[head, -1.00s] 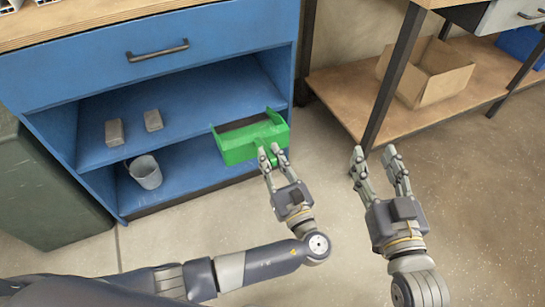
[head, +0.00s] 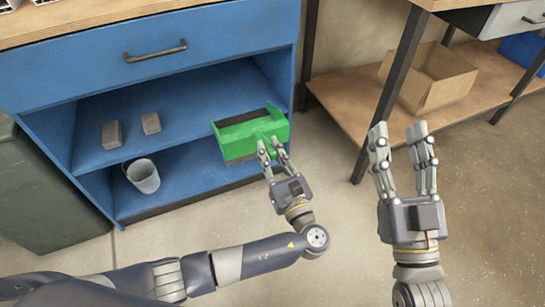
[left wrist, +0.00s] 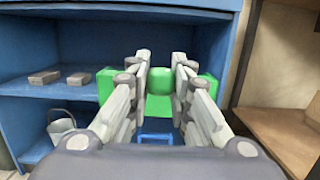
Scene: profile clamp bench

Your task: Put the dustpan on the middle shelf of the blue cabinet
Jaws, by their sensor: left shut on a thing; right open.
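The green dustpan (head: 250,135) is at the right front of the blue cabinet (head: 130,87), level with the middle shelf (head: 185,115). My left gripper (head: 270,148) is shut on the dustpan from the front; in the left wrist view the fingers close on a green part of the dustpan (left wrist: 160,100). From these views I cannot tell whether the dustpan rests on the shelf. My right gripper (head: 402,135) is open and empty, to the right, in front of the wooden bench.
Two grey blocks (head: 112,135) lie on the middle shelf at the left. A grey bucket (head: 143,176) stands below it. A cardboard box (head: 430,80) sits on the bench's lower shelf (head: 350,110). The middle shelf is clear between the blocks and the dustpan.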

